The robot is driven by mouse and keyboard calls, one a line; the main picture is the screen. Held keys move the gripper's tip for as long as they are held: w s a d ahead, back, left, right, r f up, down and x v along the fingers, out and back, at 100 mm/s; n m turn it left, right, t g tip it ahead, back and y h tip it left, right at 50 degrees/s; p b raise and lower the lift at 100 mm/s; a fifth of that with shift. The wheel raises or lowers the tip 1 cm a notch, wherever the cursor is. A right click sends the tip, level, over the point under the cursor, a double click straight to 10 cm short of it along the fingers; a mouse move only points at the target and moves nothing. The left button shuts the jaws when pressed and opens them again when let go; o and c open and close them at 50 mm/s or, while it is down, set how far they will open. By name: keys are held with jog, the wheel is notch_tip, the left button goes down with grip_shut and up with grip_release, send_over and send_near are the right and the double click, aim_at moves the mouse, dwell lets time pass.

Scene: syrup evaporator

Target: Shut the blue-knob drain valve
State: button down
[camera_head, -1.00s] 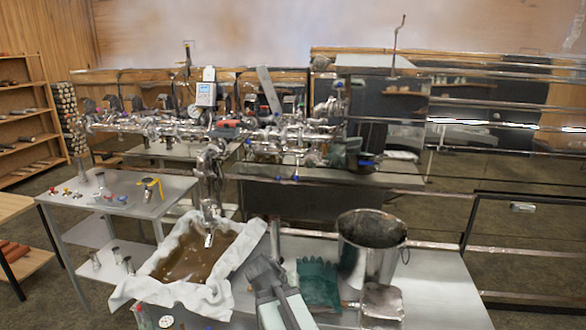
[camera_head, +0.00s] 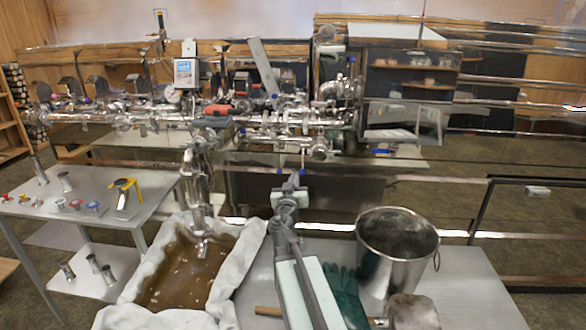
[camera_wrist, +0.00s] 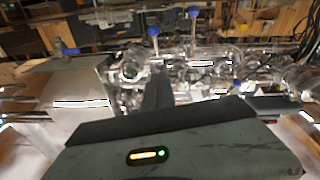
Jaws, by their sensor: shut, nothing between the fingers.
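Several blue knobs sit on the steel pipework, and I cannot tell which belongs to the drain valve. In the head view two small blue knobs (camera_head: 281,171) (camera_head: 302,172) hang below the pipes, just beyond my gripper (camera_head: 292,182). My gripper is shut and empty, raised above the table and pointing at the pipework. In the wrist view its dark fingers (camera_wrist: 157,92) point toward the pipes. Two blue knobs on thin stems (camera_wrist: 153,31) (camera_wrist: 193,12) show beyond the fingertips. I cannot tell whether the fingers touch anything.
A cloth-lined tub of brown liquid (camera_head: 185,275) stands left of my arm under a downpipe (camera_head: 196,190). A steel bucket (camera_head: 396,250) and green gloves (camera_head: 345,298) are on the table at right. A side table (camera_head: 95,185) holds small fittings.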

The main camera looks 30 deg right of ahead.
jog(key=r, duration=0.1)
send_over(301, 171)
jog(key=s+a, duration=0.2)
jog(key=f+b, duration=0.3)
jog(key=f, duration=0.1)
jog(key=shift+d, duration=0.3)
jog(key=shift+w+f, duration=0.15)
jog(key=shift+f, duration=0.05)
jog(key=shift+w+d+f+b, duration=0.35)
jog(key=shift+f+b, duration=0.2)
jog(key=shift+b, duration=0.25)
jog(key=shift+w+d+f+b, duration=0.4)
jog(key=shift+w+f+b, duration=0.2)
jog(key=shift+f+b, duration=0.15)
jog(key=shift+w+d+f+b, duration=0.4)
jog(key=shift+w+d, duration=0.1)
jog(key=shift+w, duration=0.1)
jog(key=shift+w+d+f+b, duration=0.35)
jog(key=shift+w+d+b, duration=0.1)
jog(key=shift+w, duration=0.15)
